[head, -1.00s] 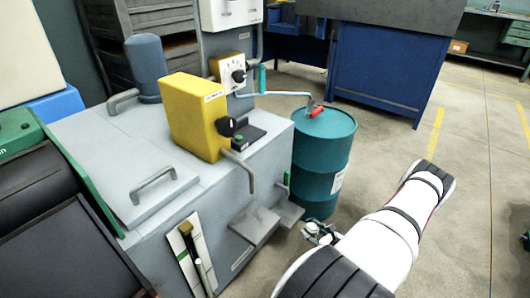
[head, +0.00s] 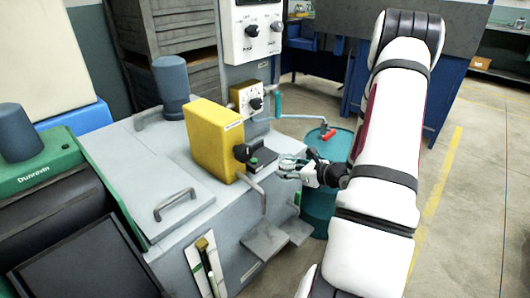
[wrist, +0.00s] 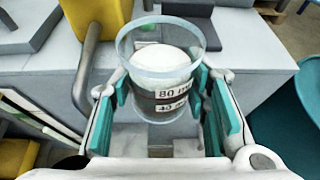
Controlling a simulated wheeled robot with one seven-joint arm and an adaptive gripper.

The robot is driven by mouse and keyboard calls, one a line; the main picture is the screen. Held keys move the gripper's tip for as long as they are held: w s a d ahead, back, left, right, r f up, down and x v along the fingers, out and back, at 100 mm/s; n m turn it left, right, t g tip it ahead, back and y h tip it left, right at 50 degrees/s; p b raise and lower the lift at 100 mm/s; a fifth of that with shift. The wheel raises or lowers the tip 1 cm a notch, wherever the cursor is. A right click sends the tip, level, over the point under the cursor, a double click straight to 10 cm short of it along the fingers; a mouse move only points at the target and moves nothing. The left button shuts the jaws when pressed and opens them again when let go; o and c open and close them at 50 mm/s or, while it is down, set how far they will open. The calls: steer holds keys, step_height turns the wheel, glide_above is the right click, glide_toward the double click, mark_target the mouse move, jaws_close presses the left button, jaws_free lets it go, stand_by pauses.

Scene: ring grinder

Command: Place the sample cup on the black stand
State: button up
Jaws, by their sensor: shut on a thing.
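The sample cup (wrist: 160,60) is clear, with pale contents and dark markings reading about 80 and 40 ml. My gripper (wrist: 162,88) is shut on it, with a teal pad on each side, and the cup looks roughly upright. In the head view my gripper (head: 289,168) is near the right edge of the grey machine top, and the cup is hard to make out there. A low black block (head: 262,160), which may be the black stand, lies beside the yellow box, just left of my gripper. A dark slab (wrist: 215,20) shows beyond the cup in the wrist view.
The yellow box (head: 213,140) with a black knob stands on the grey machine (head: 150,165). A bent spout (head: 254,190) hangs over the front edge, above grey shelves (head: 266,241). A teal barrel (head: 318,210) stands right of the machine, partly hidden by my arm.

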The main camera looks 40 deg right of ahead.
mark_target(290, 164)
steer(key=r, duration=0.1)
steer(key=a+r, duration=0.1)
steer(key=r, duration=0.1)
steer(key=shift+w+a, duration=0.3)
steer(key=shift+w, duration=0.05)
steer(key=shift+w+r, duration=0.1)
steer(key=shift+w, duration=0.2)
steer(key=w+d, duration=0.2)
steer(key=w, duration=0.2)
steer(key=w+d+f, duration=0.1)
steer(key=w+d, duration=0.1)
steer(key=w, duration=0.3)
steer(key=w+d+b, duration=0.1)
steer(key=w+d, duration=0.1)
steer(key=w, duration=0.3)
steer(key=shift+f, duration=0.25)
steer(key=shift+w+f+b, duration=0.1)
steer(key=shift+f+b, duration=0.4)
steer(key=shift+f, duration=1.25)
steer(key=o, duration=1.3)
steer(key=shift+f, duration=0.15)
